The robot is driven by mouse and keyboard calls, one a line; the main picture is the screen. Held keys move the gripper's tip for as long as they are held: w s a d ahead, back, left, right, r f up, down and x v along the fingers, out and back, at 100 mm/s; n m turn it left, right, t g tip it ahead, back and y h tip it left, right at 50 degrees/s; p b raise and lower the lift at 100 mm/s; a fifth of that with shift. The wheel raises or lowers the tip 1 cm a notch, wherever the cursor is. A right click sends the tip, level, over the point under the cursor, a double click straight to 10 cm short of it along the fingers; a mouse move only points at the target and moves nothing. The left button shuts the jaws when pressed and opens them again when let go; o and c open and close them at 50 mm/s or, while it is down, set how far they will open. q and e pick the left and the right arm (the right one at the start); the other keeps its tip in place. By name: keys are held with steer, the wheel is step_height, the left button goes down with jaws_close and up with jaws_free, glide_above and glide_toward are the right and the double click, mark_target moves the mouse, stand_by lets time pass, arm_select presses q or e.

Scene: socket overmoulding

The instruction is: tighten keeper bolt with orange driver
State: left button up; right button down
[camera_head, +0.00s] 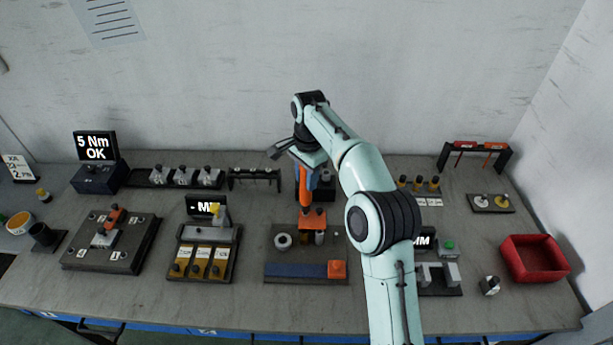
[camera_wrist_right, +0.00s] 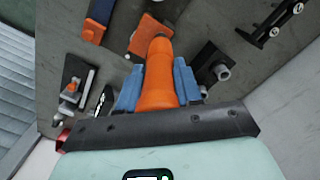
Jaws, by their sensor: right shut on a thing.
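My right gripper (camera_head: 311,177) is shut on the orange driver (camera_head: 304,190), which points down. In the right wrist view the driver (camera_wrist_right: 157,78) sits between the blue fingers of the right gripper (camera_wrist_right: 157,88). Below it is an orange keeper block (camera_head: 312,221) on a dark fixture plate (camera_head: 275,240); the block also shows in the right wrist view (camera_wrist_right: 149,32). The driver's lower end meets or nearly meets the block. The keeper bolt is hidden, so I cannot tell whether the tip is seated. My left gripper is not in view.
A display (camera_head: 95,147) at the left reads "5 Nm OK". Other fixtures (camera_head: 140,245) stand left of the plate. A red bin (camera_head: 533,257) is at the right and a rack (camera_head: 474,147) behind it. Some bench surface between the fixtures is bare.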

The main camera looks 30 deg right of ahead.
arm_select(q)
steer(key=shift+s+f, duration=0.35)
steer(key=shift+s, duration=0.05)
arm_select(e)
steer(key=shift+f, duration=1.2)
stand_by(0.4)
steer(key=shift+s+f, duration=0.1)
steer(key=shift+f, duration=0.15)
stand_by(1.1)
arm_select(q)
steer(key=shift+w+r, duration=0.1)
arm_select(e)
steer(key=shift+r, duration=0.15)
steer(key=shift+r+p, duration=0.4)
steer(key=shift+r, duration=1)
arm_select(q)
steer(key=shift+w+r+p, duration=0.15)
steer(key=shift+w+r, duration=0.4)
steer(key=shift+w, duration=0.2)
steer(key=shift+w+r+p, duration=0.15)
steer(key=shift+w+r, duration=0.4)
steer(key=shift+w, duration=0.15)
arm_select(e)
steer(key=shift+r, duration=1.2)
